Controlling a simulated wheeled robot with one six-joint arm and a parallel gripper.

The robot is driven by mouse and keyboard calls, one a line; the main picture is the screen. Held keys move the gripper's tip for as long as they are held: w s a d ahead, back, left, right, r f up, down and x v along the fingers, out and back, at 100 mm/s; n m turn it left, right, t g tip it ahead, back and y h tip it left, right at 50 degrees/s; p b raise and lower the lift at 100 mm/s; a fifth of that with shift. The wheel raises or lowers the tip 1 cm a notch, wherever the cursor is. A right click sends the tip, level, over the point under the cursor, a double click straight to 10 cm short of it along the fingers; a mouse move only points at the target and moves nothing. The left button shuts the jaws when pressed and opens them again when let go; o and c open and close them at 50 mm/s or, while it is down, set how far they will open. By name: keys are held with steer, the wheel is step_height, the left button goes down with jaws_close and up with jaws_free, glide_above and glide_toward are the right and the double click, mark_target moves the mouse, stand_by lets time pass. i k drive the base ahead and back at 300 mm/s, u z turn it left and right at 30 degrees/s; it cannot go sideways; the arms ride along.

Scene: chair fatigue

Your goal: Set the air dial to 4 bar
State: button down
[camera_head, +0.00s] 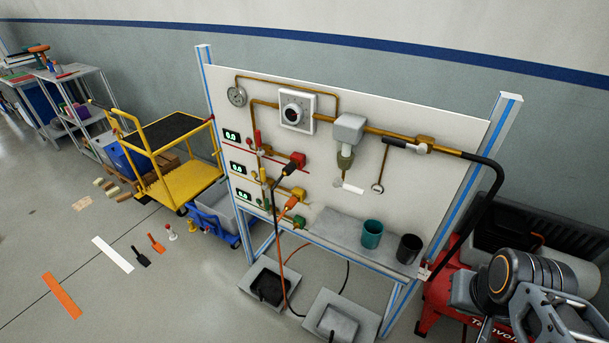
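A white upright panel (420,185) carries pipes and fittings. A dial with a black knob on a square white plate (297,110) sits at its upper left; its markings are too small to read. A small round gauge (237,95) is left of it, its needle unreadable. Three small displays are at the panel's left edge; the top one (232,136) seems to read 0.0. My arm is at the lower right, with grey and black parts that may include my gripper (545,315). It is well away from the dial, and its fingers cannot be made out.
A shelf on the panel holds a teal cup (372,234) and a black cup (409,248). A black hose (490,205) curves down at right near a red machine (450,300). Grey pedals lie below on the floor. A yellow cart (190,180) stands left.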

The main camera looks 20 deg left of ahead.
mark_target(293, 113)
steer(key=u, duration=1.3)
steer(key=k, duration=0.4)
steer(key=u, duration=1.7)
steer(key=i, duration=0.8)
steer(key=z, duration=0.7)
steer(key=i, duration=0.7)
steer(key=z, duration=0.6)
